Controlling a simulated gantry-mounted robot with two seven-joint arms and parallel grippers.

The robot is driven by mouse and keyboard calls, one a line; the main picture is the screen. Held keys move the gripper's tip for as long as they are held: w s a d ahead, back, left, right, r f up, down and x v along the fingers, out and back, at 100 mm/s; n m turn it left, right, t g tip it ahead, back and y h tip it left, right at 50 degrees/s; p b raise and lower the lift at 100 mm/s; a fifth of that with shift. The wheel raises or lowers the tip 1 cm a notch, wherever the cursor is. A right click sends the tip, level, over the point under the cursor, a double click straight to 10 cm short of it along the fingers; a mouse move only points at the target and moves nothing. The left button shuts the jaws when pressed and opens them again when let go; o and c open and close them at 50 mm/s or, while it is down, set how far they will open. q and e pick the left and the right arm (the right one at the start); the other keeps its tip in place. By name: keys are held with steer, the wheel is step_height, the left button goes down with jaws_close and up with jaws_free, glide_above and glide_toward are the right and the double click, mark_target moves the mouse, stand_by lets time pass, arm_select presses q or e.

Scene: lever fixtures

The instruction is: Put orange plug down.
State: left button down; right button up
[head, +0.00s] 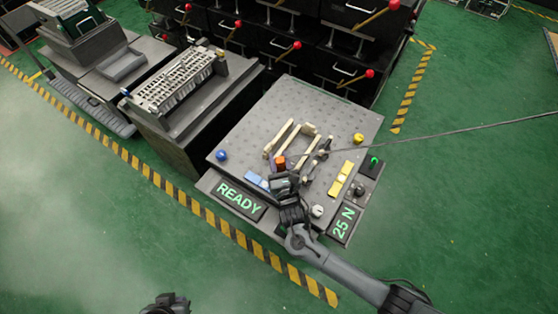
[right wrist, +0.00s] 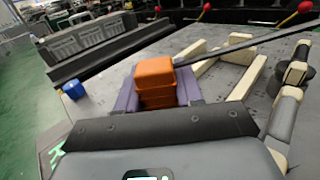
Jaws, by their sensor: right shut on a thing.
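The orange plug (head: 281,162) is a small block over the near part of the grey fixture plate (head: 260,110). In the right wrist view the orange plug (right wrist: 156,82) stands upright between purple finger pads, with a dark cable running from it to the upper right. My right gripper (head: 280,172) is shut on the plug. I cannot tell whether the plug's underside touches the plate, as the gripper hides it. A dark part of my left arm (head: 168,303) shows at the bottom edge; its fingers cannot be made out.
Cream blocks (head: 284,138) form a frame around the plate's middle. A blue knob (head: 221,155), a yellow knob (head: 358,138), a white knob (head: 317,211) and yellow blocks (head: 341,179) stand near the edges. Displays read READY (head: 241,198) and 25 N (head: 343,224). Red-tipped levers (head: 297,45) stand behind.

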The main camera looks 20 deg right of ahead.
steer(key=shift+w, duration=0.1)
steer(key=shift+f, duration=0.55)
steer(key=o, duration=1)
steer(key=shift+r, duration=0.1)
steer(key=shift+r, duration=0.35)
steer(key=s+p, duration=0.1)
steer(key=s, duration=0.2)
steer(key=s+p, duration=0.2)
steer(key=s, duration=0.2)
steer(key=s+a+p, duration=0.1)
steer(key=s+p, duration=0.1)
steer(key=s, duration=0.1)
steer(key=shift+s+r, duration=0.25)
steer(key=shift+s, duration=0.05)
steer(key=shift+o, duration=0.2)
steer(key=shift+s+f+p, duration=0.15)
steer(key=shift+s+p, duration=0.25)
steer(key=shift+s, duration=0.35)
